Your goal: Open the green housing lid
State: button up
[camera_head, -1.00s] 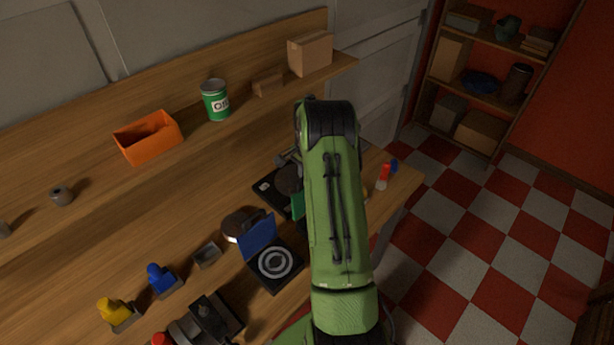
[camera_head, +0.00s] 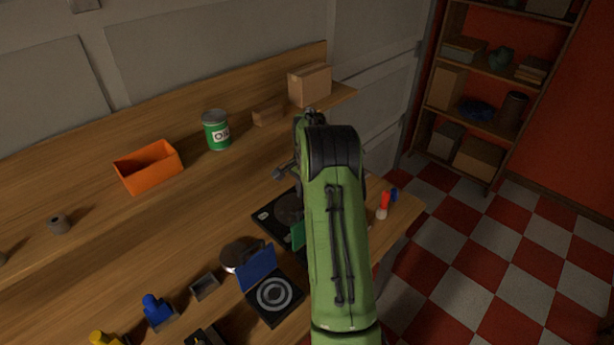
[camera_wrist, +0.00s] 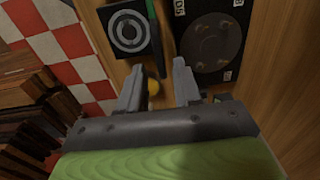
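The green lid (camera_head: 298,236) shows as a small upright patch beside my arm in the head view. In the wrist view the green lid (camera_wrist: 150,10) is seen nearly edge-on, standing up beside a black housing with pale rings (camera_wrist: 128,32). The lid looks raised, with the housing's top uncovered; my arm hides most of this housing in the head view. My gripper (camera_wrist: 158,84) is open, its two fingers apart below the lid in the wrist picture. I see nothing clamped between them.
A black plate with a round disc (camera_head: 286,208) lies beside the lid; it fills the wrist view's right (camera_wrist: 212,42). A housing with a raised blue lid (camera_head: 257,268) stands nearer. An orange bin (camera_head: 148,168) and oil can (camera_head: 216,131) stand behind. Red-and-white floor lies right.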

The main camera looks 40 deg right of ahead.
notch_tip(320, 180, up, 10)
dwell(0.6)
jog(key=s+a+r+n+t+h+b, duration=0.1)
jog(key=s+a+r+n, duration=0.3)
jog(key=a, duration=0.5)
jog(key=s+a+r+n+t, duration=0.1)
jog(key=a+r+n, duration=0.3)
jog(key=a+r, duration=0.3)
jog(key=s+a+f+n+t, duration=0.1)
jog(key=s+a+n, duration=0.2)
jog(key=s, duration=0.3)
jog(key=s+a+f+n+t+b, duration=0.1)
jog(key=s+a+f+n, duration=0.1)
jog(key=s+a, duration=0.4)
jog(key=s+a+f+n+t+y+b, duration=0.1)
jog(key=s+a+f+n, duration=0.1)
jog(key=s+a+n, duration=0.2)
jog(key=shift+s+a+f+n, duration=0.3)
jog(key=shift+s+a, duration=0.3)
jog(key=shift+s, duration=0.6)
jog(key=shift+r, duration=0.1)
